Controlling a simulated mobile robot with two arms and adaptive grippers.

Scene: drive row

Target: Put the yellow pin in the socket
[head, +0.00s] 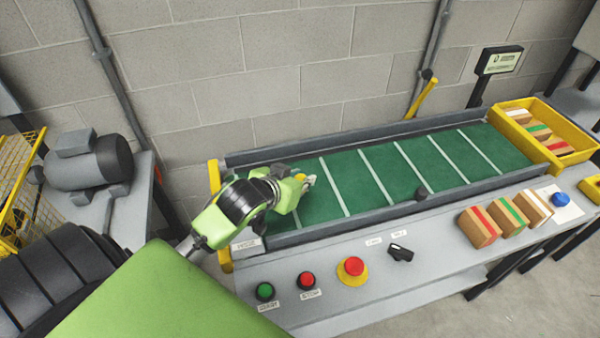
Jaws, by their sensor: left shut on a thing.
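My left gripper (305,181) is over the left end of the green conveyor belt (375,173), fingers pointing right. It is shut on a small yellow thing, the yellow pin (300,177), of which only a bit shows between the fingers. The rest of the pin is hidden by the fingers. My right gripper is not in view.
The front ledge holds a green button (264,291), a red button (306,280), a red stop knob on yellow (354,266) and a black switch (401,252). Several striped boxes (479,228) stand further right. A yellow crate (552,109) stands at the belt's far end. The belt is clear.

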